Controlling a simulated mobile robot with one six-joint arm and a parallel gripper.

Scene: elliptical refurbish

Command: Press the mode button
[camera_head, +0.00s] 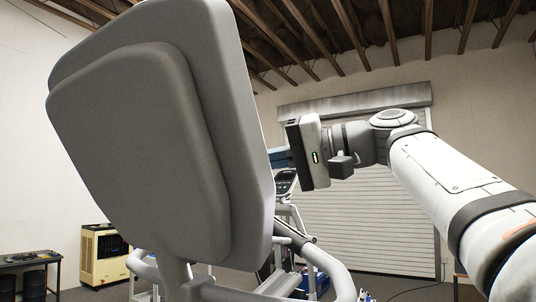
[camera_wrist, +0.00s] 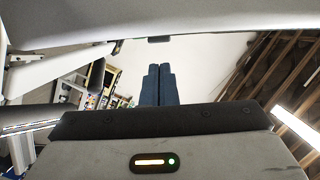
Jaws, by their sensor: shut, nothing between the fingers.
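My gripper (camera_head: 279,157) reaches in from the right in the head view, and its dark blue fingers are partly hidden behind the edge of a large grey panel (camera_head: 130,150). In the wrist view my gripper (camera_wrist: 159,70) is shut, its two fingers side by side with nothing between them. The fingertips point toward a pale grey surface (camera_wrist: 90,28) across the top; I cannot tell whether they touch it. A small dark console with a display (camera_head: 285,182) shows below the gripper in the head view. I cannot make out a mode button in either view.
The large panel fills the left foreground. Grey exercise-machine tubes (camera_head: 325,262) stand below the gripper. A yellow-and-black unit (camera_head: 103,256) and a dark table (camera_head: 30,259) stand at the back left. A roller door (camera_head: 375,215) closes the back wall.

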